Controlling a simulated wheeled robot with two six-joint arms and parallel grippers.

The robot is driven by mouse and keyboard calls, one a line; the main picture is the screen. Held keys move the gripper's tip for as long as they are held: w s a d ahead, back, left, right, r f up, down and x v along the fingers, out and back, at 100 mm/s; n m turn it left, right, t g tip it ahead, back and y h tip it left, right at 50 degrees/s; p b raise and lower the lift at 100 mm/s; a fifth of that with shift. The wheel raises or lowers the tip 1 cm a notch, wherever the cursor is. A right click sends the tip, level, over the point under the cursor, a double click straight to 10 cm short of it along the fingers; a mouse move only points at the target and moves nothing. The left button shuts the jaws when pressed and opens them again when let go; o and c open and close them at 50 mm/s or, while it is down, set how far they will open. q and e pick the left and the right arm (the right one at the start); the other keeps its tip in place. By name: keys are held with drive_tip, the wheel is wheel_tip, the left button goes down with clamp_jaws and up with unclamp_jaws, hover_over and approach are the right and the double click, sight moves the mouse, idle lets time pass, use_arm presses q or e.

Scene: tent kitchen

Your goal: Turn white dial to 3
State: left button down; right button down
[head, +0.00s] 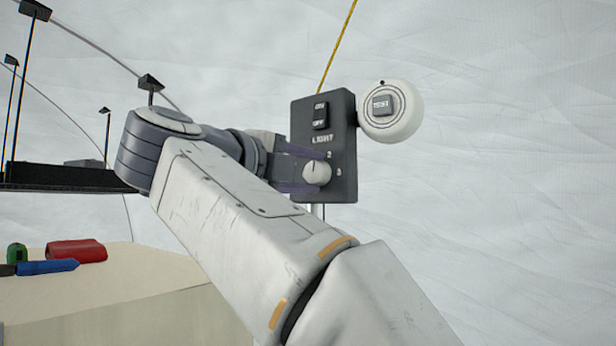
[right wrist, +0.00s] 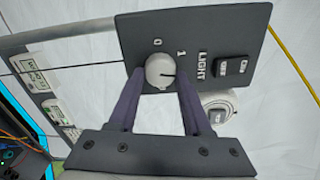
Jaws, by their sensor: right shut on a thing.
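The white dial (head: 316,173) sits low on a dark grey light panel (head: 346,130) on the tent wall. The numbers 2 and 3 show to its upper right and right in the head view. My left gripper is not in view.
An ON/OFF rocker switch (head: 320,115) is above the dial on the panel. A round white device with a TEST button (head: 404,112) hangs at the panel's upper right. A counter (head: 120,275) at lower left holds a red item (head: 76,250) and a blue item (head: 47,267).

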drive_tip(key=m+b, duration=0.1)
drive_tip(key=m, duration=0.3)
drive_tip(key=shift+f+m, duration=0.15)
drive_tip(key=shift+m, duration=0.15)
drive_tip(key=m, duration=0.3)
drive_tip(key=shift+m, duration=0.3)
drive_tip(key=m, duration=0.3)
drive_tip(key=shift+w+a+m+b, duration=0.1)
drive_tip(key=shift+a+m+b, duration=0.05)
drive_tip(key=shift+m+b, duration=0.2)
drive_tip(key=shift+f+m, duration=0.1)
drive_tip(key=shift+m, duration=1.75)
drive_tip(key=shift+c, duration=1.8)
unclamp_jaws()
